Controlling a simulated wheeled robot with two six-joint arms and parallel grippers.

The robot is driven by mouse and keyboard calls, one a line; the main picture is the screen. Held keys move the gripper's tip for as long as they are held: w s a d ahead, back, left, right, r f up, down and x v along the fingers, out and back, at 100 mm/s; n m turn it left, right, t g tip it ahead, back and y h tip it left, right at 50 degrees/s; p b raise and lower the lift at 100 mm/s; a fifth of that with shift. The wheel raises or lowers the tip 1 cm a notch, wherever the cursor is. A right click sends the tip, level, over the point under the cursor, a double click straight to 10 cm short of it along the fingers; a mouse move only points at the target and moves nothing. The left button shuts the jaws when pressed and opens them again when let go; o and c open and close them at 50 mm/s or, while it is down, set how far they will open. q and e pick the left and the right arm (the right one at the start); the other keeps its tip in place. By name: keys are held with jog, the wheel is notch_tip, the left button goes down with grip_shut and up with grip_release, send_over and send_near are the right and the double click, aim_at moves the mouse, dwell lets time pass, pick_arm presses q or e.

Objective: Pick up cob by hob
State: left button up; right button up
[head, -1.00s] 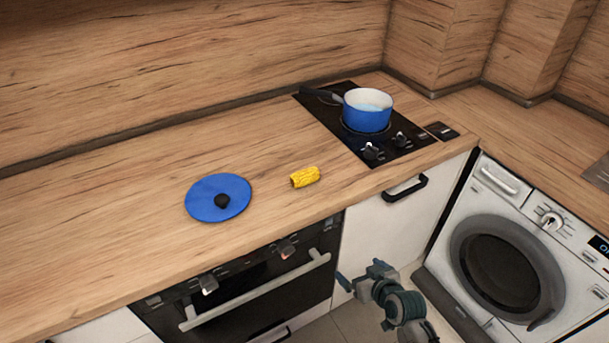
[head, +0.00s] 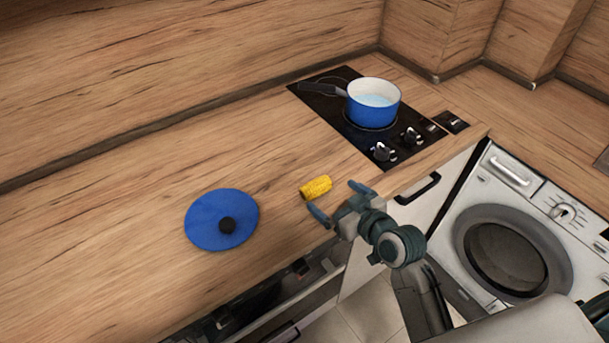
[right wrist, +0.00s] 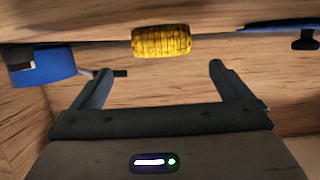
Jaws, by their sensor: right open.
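The yellow corn cob (head: 316,187) lies on the wooden worktop, between the blue lid and the black hob (head: 345,118). My right gripper (head: 341,200) is at the worktop's front edge, close to the cob, with its fingers spread and nothing between them. In the right wrist view the cob (right wrist: 161,41) lies ahead of the open fingers (right wrist: 158,84), roughly centred between them and apart from them. My left gripper is not in view.
A blue pot (head: 373,104) with a dark handle stands on the hob; its side also shows in the right wrist view (right wrist: 40,66). A blue lid (head: 207,222) with a black knob lies left of the cob. A white washing machine (head: 478,210) stands to the right.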

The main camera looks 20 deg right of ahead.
aim_at(312, 182)
jog(key=p+x, duration=0.1)
jog(key=x, duration=0.3)
jog(key=shift+r, duration=0.15)
jog(key=shift+w+a, duration=0.1)
jog(key=shift+w, duration=0.2)
jog(key=p+x, duration=0.1)
jog(key=x, duration=0.1)
jog(key=p+x, duration=0.1)
jog(key=x, duration=0.2)
jog(key=shift+s+f, duration=0.2)
jog(key=shift+f, duration=0.1)
jog(key=shift+w+a+f, duration=0.15)
jog(key=shift+w+f, duration=0.1)
jog(key=shift+w, duration=0.05)
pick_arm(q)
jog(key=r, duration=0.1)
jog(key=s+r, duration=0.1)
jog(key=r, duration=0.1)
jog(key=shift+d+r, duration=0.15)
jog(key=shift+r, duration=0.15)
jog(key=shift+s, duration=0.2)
pick_arm(e)
jog(key=c, duration=1.1)
